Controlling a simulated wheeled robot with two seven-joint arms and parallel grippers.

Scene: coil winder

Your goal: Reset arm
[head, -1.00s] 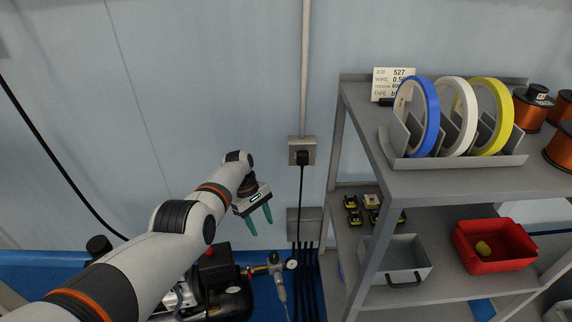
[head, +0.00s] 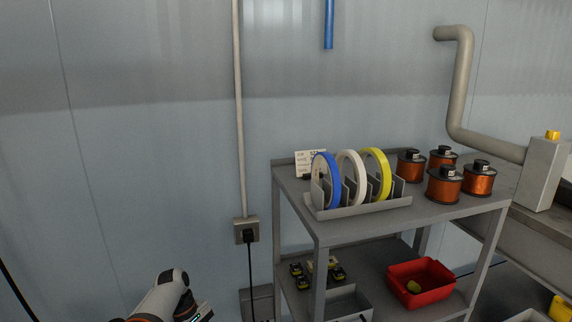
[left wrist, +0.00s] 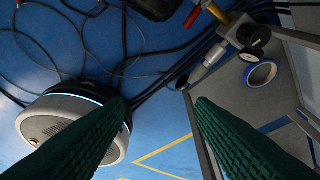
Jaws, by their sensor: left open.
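My left arm shows at the bottom left of the head view, with the top of my left gripper's body at the lower edge; its fingers are cut off there. In the left wrist view my left gripper (left wrist: 158,103) has two green ribbed fingers wide apart, with nothing between them but the blue floor and cables below. My right arm and gripper are in neither view.
A grey shelf unit (head: 350,228) stands right of my left arm, with blue, white and yellow tape rolls (head: 375,172), copper spools (head: 443,186) and a red bin (head: 421,283). A wall socket (head: 246,230) is left of it. Black cables (left wrist: 140,62) lie on the floor.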

